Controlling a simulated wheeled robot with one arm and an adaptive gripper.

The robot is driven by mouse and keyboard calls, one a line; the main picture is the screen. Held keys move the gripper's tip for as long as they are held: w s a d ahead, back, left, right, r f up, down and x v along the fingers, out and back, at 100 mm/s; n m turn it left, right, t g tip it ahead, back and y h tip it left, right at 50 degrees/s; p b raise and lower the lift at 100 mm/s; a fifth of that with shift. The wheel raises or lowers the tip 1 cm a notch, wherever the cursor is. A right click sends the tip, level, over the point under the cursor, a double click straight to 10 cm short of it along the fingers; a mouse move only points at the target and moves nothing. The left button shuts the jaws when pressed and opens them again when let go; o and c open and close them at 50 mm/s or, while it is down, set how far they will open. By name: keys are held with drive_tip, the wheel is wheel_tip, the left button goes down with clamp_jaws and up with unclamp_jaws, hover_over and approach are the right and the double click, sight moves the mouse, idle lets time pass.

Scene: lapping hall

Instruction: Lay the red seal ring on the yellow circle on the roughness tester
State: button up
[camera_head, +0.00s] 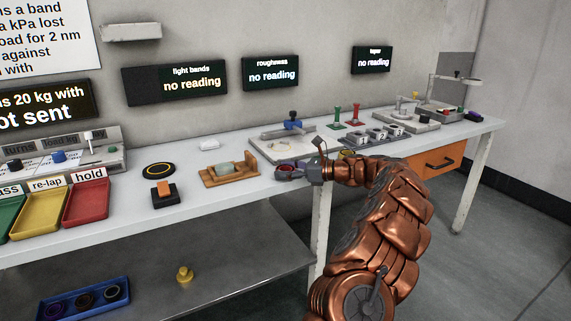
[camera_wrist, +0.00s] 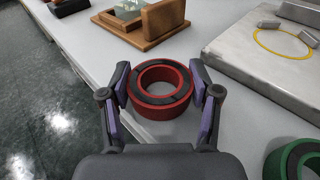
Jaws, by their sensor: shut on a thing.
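The red seal ring (camera_wrist: 142,107), with a dark band on its top face, sits between the two fingers of my gripper (camera_wrist: 162,92) in the wrist view. The fingers press on it from both sides. It lies flat, at or just above the white bench near its front edge; I cannot tell if it touches. In the head view the ring (camera_head: 286,174) is partly hidden by my gripper (camera_head: 290,171). The roughness tester (camera_wrist: 235,52) is a grey plate to the right in the wrist view. Its yellow circle (camera_wrist: 257,41) is empty and also shows in the head view (camera_head: 273,147).
A wooden stand (camera_wrist: 160,20) with a glassy block is close beyond the ring. A green ring (camera_wrist: 291,158) lies at the lower right in the wrist view. A blue-topped part (camera_head: 292,124) stands at the tester's back. White bench shows between ring and tester.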

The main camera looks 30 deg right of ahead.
idle(0.3)
drive_tip(key=o, duration=1.2)
drive_tip(key=shift+f, duration=0.15)
drive_tip(key=shift+f+b, duration=0.25)
drive_tip(key=shift+b, duration=0.75)
